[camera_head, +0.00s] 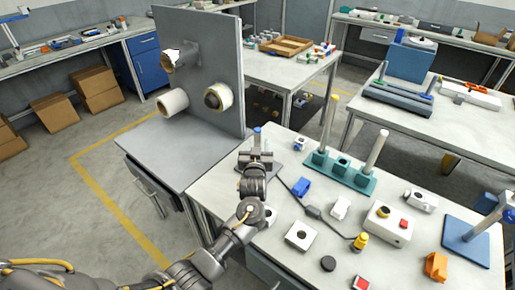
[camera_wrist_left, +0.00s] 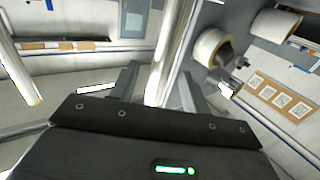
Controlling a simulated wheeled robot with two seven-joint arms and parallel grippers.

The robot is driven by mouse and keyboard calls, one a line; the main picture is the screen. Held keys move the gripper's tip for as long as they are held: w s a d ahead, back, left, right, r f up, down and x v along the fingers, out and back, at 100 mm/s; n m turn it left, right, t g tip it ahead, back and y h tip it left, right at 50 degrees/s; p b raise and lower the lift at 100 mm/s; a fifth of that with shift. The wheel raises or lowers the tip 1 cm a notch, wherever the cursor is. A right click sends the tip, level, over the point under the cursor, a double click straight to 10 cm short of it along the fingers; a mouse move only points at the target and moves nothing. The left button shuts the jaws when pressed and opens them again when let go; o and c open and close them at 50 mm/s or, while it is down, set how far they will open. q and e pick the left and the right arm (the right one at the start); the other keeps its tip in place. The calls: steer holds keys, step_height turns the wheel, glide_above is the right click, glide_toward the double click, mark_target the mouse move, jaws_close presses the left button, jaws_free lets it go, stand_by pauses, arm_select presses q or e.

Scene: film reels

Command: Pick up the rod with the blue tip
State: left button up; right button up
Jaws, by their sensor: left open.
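A rod with a blue tip (camera_head: 257,130) stands upright on the table at the end of my left arm; its lower part is mostly hidden behind my gripper. My left gripper (camera_head: 255,158) is at the rod, below the blue tip. In the left wrist view, a shiny grey rod (camera_wrist_left: 175,42) runs between the two open fingers of my left gripper (camera_wrist_left: 158,88); I cannot tell whether either finger touches it. The blue tip is not visible there. My right gripper is not in view.
A teal stand (camera_head: 340,172) with a yellow-tipped rod (camera_head: 329,120) and a pale rod (camera_head: 376,150) is to the right. A grey upright panel (camera_head: 215,85) carrying reels (camera_head: 173,102) stands to the left.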

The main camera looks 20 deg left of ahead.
arm_select(q)
steer(key=shift+x, duration=1.25)
jaws_close()
